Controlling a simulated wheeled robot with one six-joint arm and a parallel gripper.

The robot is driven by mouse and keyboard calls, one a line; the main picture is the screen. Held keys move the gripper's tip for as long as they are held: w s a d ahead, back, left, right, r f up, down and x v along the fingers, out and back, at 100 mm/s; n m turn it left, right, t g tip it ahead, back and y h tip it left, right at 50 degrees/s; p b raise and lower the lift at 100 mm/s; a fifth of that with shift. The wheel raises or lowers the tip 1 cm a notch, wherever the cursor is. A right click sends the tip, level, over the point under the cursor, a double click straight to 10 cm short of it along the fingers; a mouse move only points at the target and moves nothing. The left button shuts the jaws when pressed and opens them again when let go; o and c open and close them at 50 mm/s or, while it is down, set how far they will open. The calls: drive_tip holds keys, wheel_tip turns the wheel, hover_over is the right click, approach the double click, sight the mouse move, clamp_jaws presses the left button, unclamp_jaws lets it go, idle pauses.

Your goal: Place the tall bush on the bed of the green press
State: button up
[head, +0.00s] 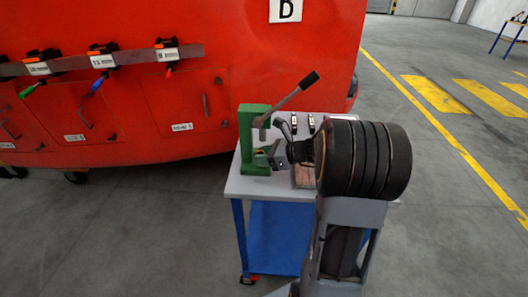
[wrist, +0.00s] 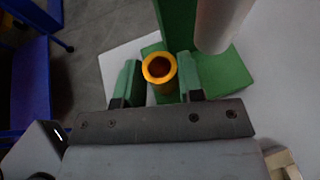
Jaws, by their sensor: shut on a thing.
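The green press (head: 246,135) stands at the left end of the cart's grey top. Its lever (head: 298,91) slants up to the right. My gripper (wrist: 158,78) is shut on the tall bush (wrist: 158,69), an orange-yellow hollow tube seen from above, with a green finger on each side. The bush is over or at the green bed (wrist: 228,72); I cannot tell whether it touches it. The grey ram (wrist: 218,22) shows to the right of the bush in the wrist view. In the head view my gripper (head: 268,155) reaches in low from the right, and only a little of the bush shows.
The cart top (head: 240,186) has a blue frame below. Small black-and-white items (head: 311,123) stand at its back, and a wooden block (head: 304,176) lies beside my wrist. The floor at the right is open.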

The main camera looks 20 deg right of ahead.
sight(264, 152)
drive_tip(key=w, duration=0.1)
drive_tip(key=w+d, duration=0.2)
drive_tip(key=shift+w+f, duration=0.25)
drive_tip(key=shift+f, duration=0.5)
drive_tip(key=shift+f, duration=0.15)
drive_tip(key=o, duration=1)
